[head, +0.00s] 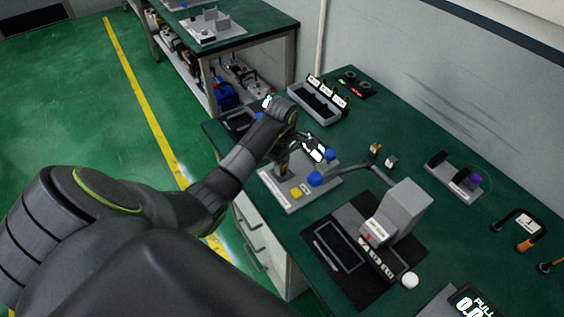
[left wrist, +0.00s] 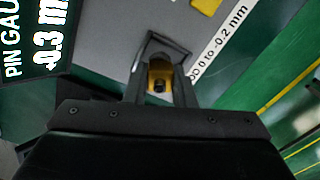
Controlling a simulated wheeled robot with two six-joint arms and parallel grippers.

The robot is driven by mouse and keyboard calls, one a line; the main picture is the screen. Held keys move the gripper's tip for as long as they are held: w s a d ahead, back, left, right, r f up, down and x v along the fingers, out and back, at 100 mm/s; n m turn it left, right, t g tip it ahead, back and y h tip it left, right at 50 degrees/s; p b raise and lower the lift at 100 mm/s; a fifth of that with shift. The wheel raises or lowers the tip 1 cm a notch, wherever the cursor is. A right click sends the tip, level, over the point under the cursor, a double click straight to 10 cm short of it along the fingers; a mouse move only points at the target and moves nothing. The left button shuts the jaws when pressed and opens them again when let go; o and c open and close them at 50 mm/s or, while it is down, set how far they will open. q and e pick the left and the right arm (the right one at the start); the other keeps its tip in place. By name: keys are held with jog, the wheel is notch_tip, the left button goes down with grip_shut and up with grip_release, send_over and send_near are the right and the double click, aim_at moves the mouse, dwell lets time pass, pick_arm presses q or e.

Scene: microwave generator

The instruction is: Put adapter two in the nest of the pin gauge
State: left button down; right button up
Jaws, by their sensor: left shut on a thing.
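The pin gauge is a grey plate (head: 272,184) with blue knobs, a yellow square and a lit display (head: 314,149), on the green bench. My left gripper (head: 283,163) is over the back left part of this plate, pointing down. It is shut on a brass-yellow adapter, also seen between the fingers in the left wrist view (left wrist: 160,76); its number cannot be read. A dark angular outline surrounds the fingertips there, and the display (left wrist: 38,38) reads -0.3 mm. The fingers hide the nest, so I cannot tell whether the adapter touches it. My right gripper is not in view.
A black mat (head: 335,268) with a grey block-shaped device (head: 403,208) lies in front of the gauge. A grey tray (head: 318,101) stands behind it. Small brass-topped parts (head: 376,148) stand to the right.

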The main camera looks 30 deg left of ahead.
pick_arm(q)
jog(key=c, duration=1.2)
grip_release()
jog(key=shift+r+p, duration=0.25)
jog(key=shift+p, duration=0.1)
notch_tip(320, 180, up, 4)
jog(key=shift+w+r+b, duration=0.1)
jog(key=shift+b, duration=0.95)
notch_tip(320, 180, up, 6)
jog(key=p, duration=0.6)
jog(key=shift+r+p, duration=0.75)
jog(key=shift+p, duration=0.05)
